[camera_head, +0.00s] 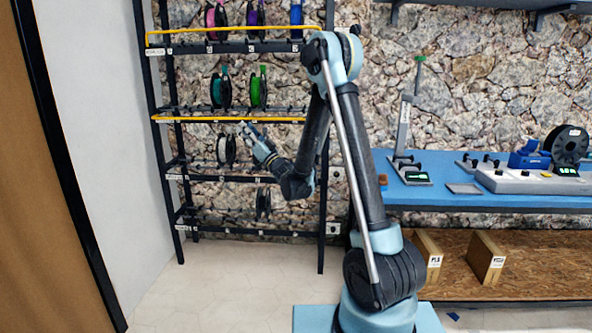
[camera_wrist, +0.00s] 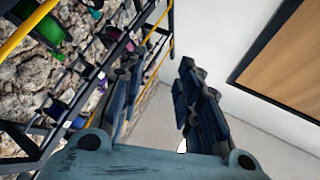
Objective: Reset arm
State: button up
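My arm (camera_head: 352,160) rises from its blue base and bends over at the top, with the forearm coming back down to the left. My gripper (camera_head: 246,132) is in front of the spool rack, tilted up and to the left. In the wrist view its two dark fingers (camera_wrist: 163,68) stand apart with nothing between them, so it is open and empty.
The black spool rack (camera_head: 240,178) with yellow bars holds several spools; a white spool (camera_head: 226,150) is left of my gripper. A blue workbench (camera_head: 470,198) with devices stands right. A brown door (camera_head: 45,180) is far left. Floor (camera_head: 220,285) is clear before the rack.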

jog(key=w+d+r+m+t+h, duration=0.2)
jog(key=w+d+m+t+h, duration=0.1)
jog(key=d+h, duration=0.35)
jog(key=s+d+f+m+g+h, duration=0.25)
jog(key=d+h, duration=0.25)
jog(key=d, duration=0.5)
jog(key=s+d+f+m+g+h, duration=0.1)
jog(key=s+d+f+m+h, duration=0.15)
jog(key=d+h, duration=0.55)
jog(key=s+d+f+g, duration=0.4)
jog(key=s+f, duration=0.2)
jog(key=s, duration=0.7)
jog(key=s+d+f+n+g, duration=0.1)
jog(key=s+d+f+g, duration=0.3)
jog(key=s, duration=0.9)
jog(key=s+d+f+g, duration=0.4)
jog(key=s+d+f, duration=0.2)
jog(key=s+f, duration=0.3)
jog(key=s, duration=0.4)
jog(key=shift+s+f+n+g, duration=0.2)
jog(key=shift+s+n+g, duration=0.15)
jog(key=shift+s+n, duration=0.05)
